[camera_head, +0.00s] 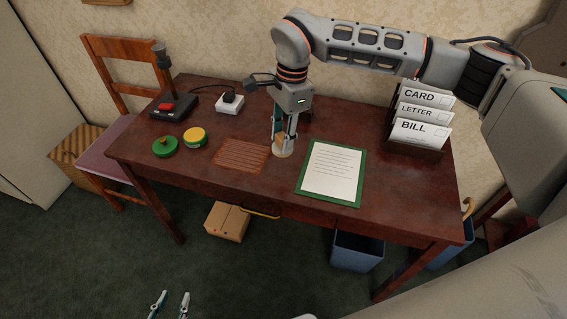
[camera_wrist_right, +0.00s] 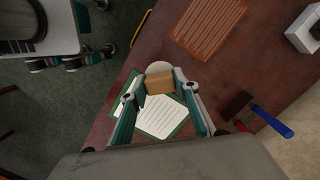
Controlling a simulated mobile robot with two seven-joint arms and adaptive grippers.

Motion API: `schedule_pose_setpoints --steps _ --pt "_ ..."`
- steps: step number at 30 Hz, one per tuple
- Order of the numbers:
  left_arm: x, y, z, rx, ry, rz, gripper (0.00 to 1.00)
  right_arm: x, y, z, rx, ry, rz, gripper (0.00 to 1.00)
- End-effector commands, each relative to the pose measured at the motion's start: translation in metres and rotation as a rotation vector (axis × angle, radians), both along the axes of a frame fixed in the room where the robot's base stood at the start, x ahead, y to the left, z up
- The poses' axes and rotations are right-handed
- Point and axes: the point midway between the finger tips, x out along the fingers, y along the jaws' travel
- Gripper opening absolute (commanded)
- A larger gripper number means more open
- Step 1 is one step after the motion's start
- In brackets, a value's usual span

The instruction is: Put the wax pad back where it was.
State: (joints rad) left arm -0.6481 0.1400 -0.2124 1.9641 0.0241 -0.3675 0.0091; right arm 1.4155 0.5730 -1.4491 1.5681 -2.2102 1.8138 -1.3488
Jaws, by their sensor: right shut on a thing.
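My right gripper (camera_head: 283,148) is over the desk, pointing down, between the brown ribbed mat and the green-edged sheet. It is shut on a small tan block (camera_wrist_right: 159,84). A round cream disc (camera_wrist_right: 158,68) lies at or just under the block; I cannot tell whether they are joined. The disc also shows at the fingertips in the head view (camera_head: 283,154). I cannot tell for sure which thing is the wax pad. A yellow-topped round tin (camera_head: 195,137) and a green round piece (camera_head: 165,147) stand at the desk's left. My left gripper (camera_head: 171,304) is open and empty, low over the floor.
The brown ribbed mat (camera_head: 241,156) lies left of my right gripper, the green-edged sheet (camera_head: 332,172) right. A blue-handled brush (camera_wrist_right: 262,115) lies behind it. A card rack (camera_head: 415,146) stands at the right, a white box (camera_head: 230,105) at the back.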

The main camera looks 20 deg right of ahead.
Motion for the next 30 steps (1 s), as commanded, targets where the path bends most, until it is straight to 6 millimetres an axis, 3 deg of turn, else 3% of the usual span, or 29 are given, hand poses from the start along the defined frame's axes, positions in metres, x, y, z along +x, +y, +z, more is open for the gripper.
schedule_pose_setpoints --steps 1,6,14,21,30 --pt "0.0 0.0 -0.001 0.0 0.001 0.0 0.32 -0.002 0.0 -0.014 0.001 0.006 0.0 0.13" --pt "-0.001 0.0 -0.003 0.002 0.003 0.0 0.32 -0.001 0.0 -0.045 -0.001 0.003 -0.001 0.13" --pt "-0.001 0.001 -0.004 0.004 0.004 -0.001 0.32 0.0 0.0 -0.062 0.001 0.0 0.001 0.13" --pt "-0.001 0.001 -0.004 0.004 0.001 -0.001 0.32 -0.001 0.0 -0.095 0.001 0.002 0.0 0.13" --pt "0.001 0.001 -0.003 0.006 -0.002 0.0 0.32 0.0 0.0 -0.099 0.0 0.0 0.001 0.13"
